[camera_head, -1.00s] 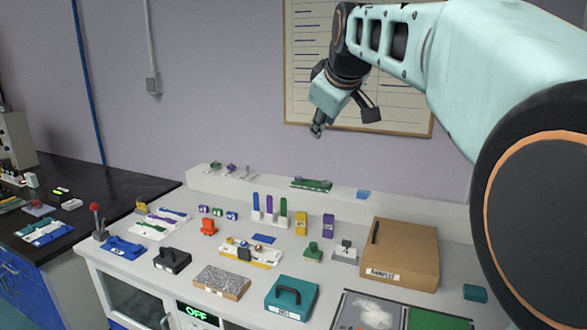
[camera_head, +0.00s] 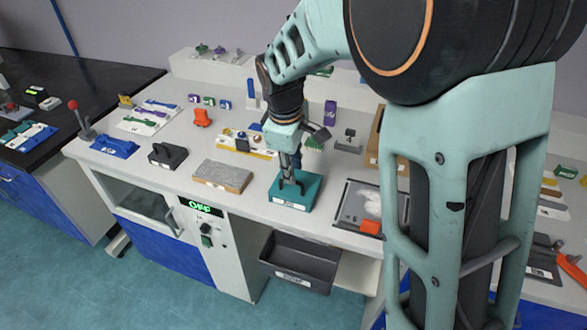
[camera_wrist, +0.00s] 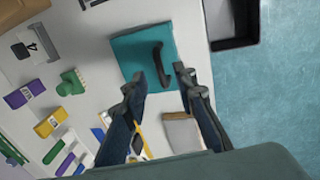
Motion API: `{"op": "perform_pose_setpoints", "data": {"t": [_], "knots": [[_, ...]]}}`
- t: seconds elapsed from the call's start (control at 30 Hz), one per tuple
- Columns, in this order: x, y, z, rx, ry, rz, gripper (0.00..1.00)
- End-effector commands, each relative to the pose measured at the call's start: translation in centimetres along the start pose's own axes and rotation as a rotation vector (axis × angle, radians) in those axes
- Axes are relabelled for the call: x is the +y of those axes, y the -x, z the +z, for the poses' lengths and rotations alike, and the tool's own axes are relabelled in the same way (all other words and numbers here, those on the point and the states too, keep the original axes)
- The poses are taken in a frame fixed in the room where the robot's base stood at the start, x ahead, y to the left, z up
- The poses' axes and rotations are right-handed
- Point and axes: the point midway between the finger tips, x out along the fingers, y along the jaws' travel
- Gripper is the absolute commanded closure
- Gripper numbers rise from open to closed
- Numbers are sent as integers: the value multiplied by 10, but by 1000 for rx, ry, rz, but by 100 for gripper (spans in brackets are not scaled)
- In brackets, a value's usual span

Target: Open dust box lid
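The teal box (camera_head: 312,196), with a black arched handle on its lid and a white label on its front, sits near the table's front edge. Its lid (camera_wrist: 139,50) is down in the wrist view, with the handle (camera_wrist: 161,62) standing up from it. The label is too small to read surely. My gripper (camera_head: 291,186) points down over the lid. In the wrist view my gripper (camera_wrist: 160,80) is open, its two fingers apart with the handle between and just beyond their tips. The head view does not show clearly whether the fingers touch the handle.
A grey speckled block (camera_head: 222,176) and a black handled box (camera_head: 167,154) stand left of the teal box. A black-rimmed tray (camera_head: 348,211) lies to its right. A dark open bin (camera_head: 300,262) is below the table edge. A cardboard box (camera_head: 376,140) is partly hidden behind my arm.

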Motion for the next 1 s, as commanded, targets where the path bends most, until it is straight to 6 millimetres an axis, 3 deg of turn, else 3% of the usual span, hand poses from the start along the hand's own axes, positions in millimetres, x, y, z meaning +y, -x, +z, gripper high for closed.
{"op": "perform_pose_setpoints", "data": {"t": [0.2,0.6,0.83,1.0], "knots": [[0,-29,0,0,0,0,74],[0,-36,0,1,0,2,74],[1,-36,0,2,0,2,99],[1,-36,0,2,0,2,100]]}}
